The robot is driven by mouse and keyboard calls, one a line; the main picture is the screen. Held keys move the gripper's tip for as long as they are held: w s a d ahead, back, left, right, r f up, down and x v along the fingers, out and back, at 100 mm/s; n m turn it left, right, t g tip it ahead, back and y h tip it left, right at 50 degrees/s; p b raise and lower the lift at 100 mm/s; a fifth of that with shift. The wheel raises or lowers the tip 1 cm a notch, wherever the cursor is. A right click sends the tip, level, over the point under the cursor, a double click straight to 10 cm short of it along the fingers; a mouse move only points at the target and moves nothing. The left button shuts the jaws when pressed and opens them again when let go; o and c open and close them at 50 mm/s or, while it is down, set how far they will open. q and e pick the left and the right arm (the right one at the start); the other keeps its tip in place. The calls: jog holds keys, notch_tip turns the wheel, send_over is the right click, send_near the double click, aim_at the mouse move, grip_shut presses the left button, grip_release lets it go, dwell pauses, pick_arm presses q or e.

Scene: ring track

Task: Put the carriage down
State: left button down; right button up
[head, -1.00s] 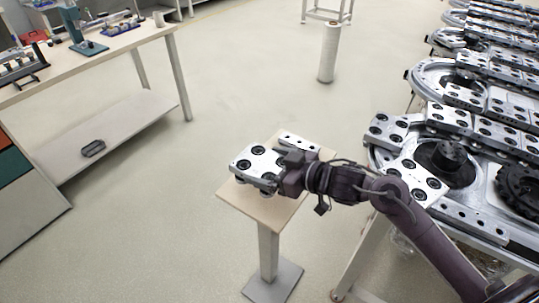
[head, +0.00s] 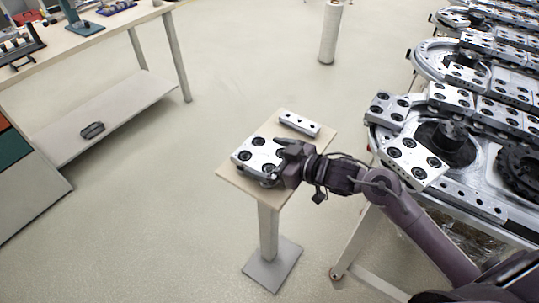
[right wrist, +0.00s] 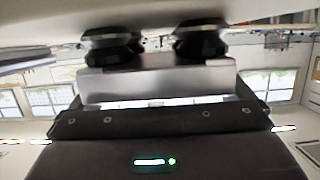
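The carriage (head: 257,153), a silver plate with black round fittings, is at the left part of the small wooden stand top (head: 236,183). It looks level and low over the wood; I cannot tell whether it touches. My right gripper (head: 286,151) is at the carriage's right side and looks shut on it. In the right wrist view the carriage's metal body (right wrist: 155,80) fills the space in front of the gripper, with two dark rollers (right wrist: 200,42) against a pale surface. My left gripper is not in view.
A small silver bar (head: 300,123) lies at the back of the stand top. The ring track (head: 465,180) with several more carriages is on the right. A workbench (head: 115,22) stands at upper left. A white roll (head: 330,35) stands behind. Floor around the stand is clear.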

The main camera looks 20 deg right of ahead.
jog(key=shift+r, duration=0.1)
jog(key=v, duration=1.2)
jog(key=shift+d+r, duration=0.1)
dwell(0.3)
